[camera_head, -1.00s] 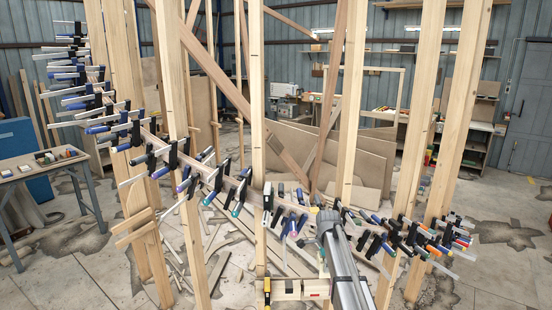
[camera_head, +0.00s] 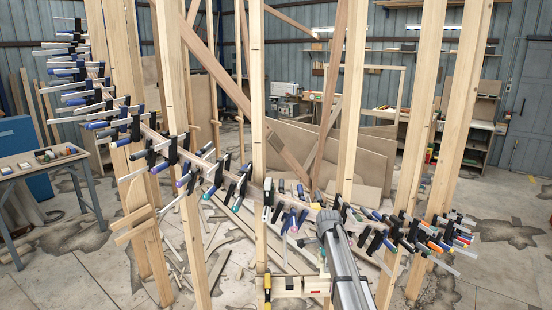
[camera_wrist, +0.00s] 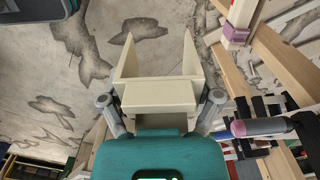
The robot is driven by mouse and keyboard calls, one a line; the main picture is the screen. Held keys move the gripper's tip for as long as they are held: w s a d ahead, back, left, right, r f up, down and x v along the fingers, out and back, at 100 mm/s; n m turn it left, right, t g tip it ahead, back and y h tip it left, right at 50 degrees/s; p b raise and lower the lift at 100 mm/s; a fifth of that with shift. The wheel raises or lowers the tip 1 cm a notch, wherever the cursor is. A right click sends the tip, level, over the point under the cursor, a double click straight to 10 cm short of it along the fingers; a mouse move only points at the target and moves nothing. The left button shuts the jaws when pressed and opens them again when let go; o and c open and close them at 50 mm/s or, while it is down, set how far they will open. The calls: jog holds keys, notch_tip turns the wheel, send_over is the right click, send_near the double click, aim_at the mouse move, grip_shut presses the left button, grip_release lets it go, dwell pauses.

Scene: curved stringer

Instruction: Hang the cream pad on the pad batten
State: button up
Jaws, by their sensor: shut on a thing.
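The cream pad (camera_wrist: 160,84) fills the middle of the wrist view. It is a pale block with two upright pointed side walls and an open gap between them. My gripper (camera_wrist: 161,100) is shut on it, with one grey finger at each side. In the head view my gripper and the pad are hidden by my arm, low right of centre. I cannot tell for sure which strip is the pad batten. A short horizontal wooden piece (camera_head: 290,288) shows low in the head view, left of my arm, with a yellow and black thing at its left end.
A curved stringer (camera_head: 205,166) set with many clamps crosses the tall wooden posts (camera_head: 257,130). A table (camera_head: 40,163) stands left. The stained floor below the pad is clear.

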notch_tip(320, 180, up, 26)
jog(key=p, duration=2.5)
jog(key=shift+f, duration=0.25)
jog(key=shift+d, duration=0.15)
